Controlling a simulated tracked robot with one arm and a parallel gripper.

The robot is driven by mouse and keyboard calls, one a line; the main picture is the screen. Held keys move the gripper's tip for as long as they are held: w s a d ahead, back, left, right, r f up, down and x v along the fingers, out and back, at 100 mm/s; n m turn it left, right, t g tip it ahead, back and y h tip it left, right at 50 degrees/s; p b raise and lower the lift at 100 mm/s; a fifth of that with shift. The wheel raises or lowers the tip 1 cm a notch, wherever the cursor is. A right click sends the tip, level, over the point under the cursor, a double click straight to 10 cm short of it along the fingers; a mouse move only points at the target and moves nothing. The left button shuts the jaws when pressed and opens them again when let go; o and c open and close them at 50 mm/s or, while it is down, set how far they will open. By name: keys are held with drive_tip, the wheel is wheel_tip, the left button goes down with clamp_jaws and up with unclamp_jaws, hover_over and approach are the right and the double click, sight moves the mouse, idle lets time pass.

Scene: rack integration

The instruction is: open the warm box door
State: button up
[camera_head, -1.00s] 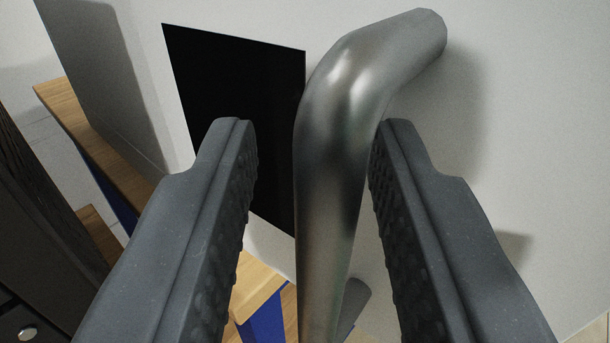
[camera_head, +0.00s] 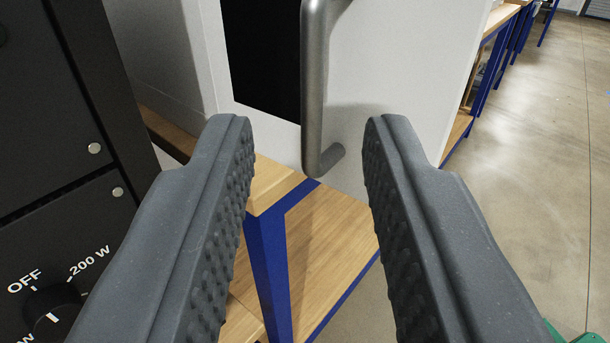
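The warm box door (camera_head: 400,75) is a pale grey panel with a black window (camera_head: 262,55) at the upper middle of the view. Its metal bar handle (camera_head: 314,90) stands upright off the panel, and its lower end bends back to the door. The handle's upper end is out of the frame. My gripper (camera_head: 307,135) is open and empty. Its two dark ribbed fingers are apart, and the handle appears beyond and mostly above the fingertips, not held. The door looks closed, though its edges show only partly.
A wooden-topped bench with blue legs (camera_head: 268,262) and a lower wooden shelf (camera_head: 325,225) is under the box. A black panel with a knob (camera_head: 52,310) marked OFF and 200 W is close at left. Open concrete floor (camera_head: 545,130) lies at right.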

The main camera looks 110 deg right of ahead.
drive_tip(key=shift+v, duration=1.1)
